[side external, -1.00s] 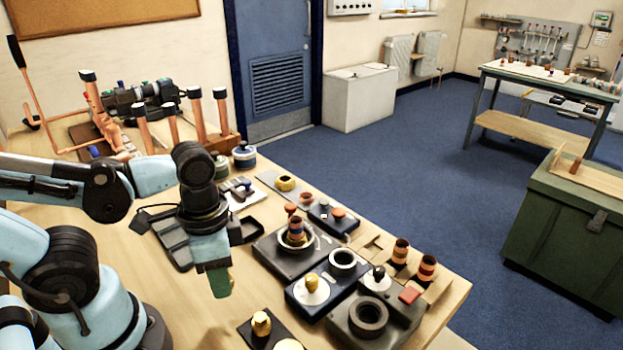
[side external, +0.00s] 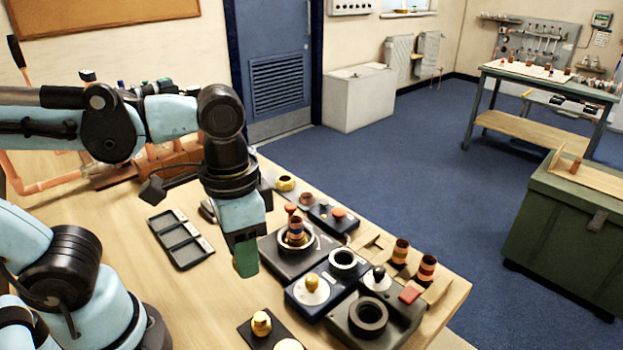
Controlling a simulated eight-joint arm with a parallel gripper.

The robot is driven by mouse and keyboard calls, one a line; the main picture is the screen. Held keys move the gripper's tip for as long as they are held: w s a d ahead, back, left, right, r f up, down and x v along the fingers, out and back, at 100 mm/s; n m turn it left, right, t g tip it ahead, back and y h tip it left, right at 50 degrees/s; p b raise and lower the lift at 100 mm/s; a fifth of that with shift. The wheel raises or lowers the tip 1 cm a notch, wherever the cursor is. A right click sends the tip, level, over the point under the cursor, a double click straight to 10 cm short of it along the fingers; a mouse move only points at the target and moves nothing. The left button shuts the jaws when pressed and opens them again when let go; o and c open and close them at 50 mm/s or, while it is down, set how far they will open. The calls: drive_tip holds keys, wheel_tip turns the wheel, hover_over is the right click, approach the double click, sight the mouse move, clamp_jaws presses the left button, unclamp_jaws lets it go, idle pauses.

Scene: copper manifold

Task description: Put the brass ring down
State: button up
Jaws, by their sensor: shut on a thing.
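My gripper (side external: 245,262) points down over the wooden bench, left of the black fixture blocks. Its green fingers are closed together. What they hold is hidden from this side, so I cannot make out its shape. A brass-coloured ring (side external: 285,184) sits on a grey plate at the back of the bench, behind and to the right of my gripper and apart from it. Whether another brass ring is between the fingers cannot be seen.
A black compartment tray (side external: 180,240) lies left of my gripper. To the right stand a fixture with a banded copper stack (side external: 296,232), a block with a brass knob (side external: 312,283) and a block with a black ring (side external: 368,314). A brass fitting (side external: 261,323) is in front.

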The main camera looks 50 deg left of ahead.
drive_tip(key=w+a+r+n, duration=0.35)
drive_tip(key=w+a, duration=0.45)
drive_tip(key=w, duration=0.5)
drive_tip(key=shift+s+a+f+n, duration=0.25)
drive_tip(key=shift+a+f+n, duration=0.45)
drive_tip(key=shift+a+f, duration=1.55)
drive_tip(key=shift+s+a+f+n, duration=0.3)
drive_tip(key=shift+a+f+n, duration=0.35)
drive_tip(key=shift+a+f, duration=1.55)
drive_tip(key=shift+s+a+f+n, duration=0.25)
drive_tip(key=shift+a+f+n, duration=0.45)
drive_tip(key=shift+a+f, duration=1.55)
drive_tip(key=shift+d+f, duration=0.3)
drive_tip(key=shift+f, duration=0.3)
drive_tip(key=shift+d+f, duration=0.3)
drive_tip(key=shift+f, duration=0.3)
drive_tip(key=o, duration=1.1)
drive_tip(key=shift+r, duration=0.1)
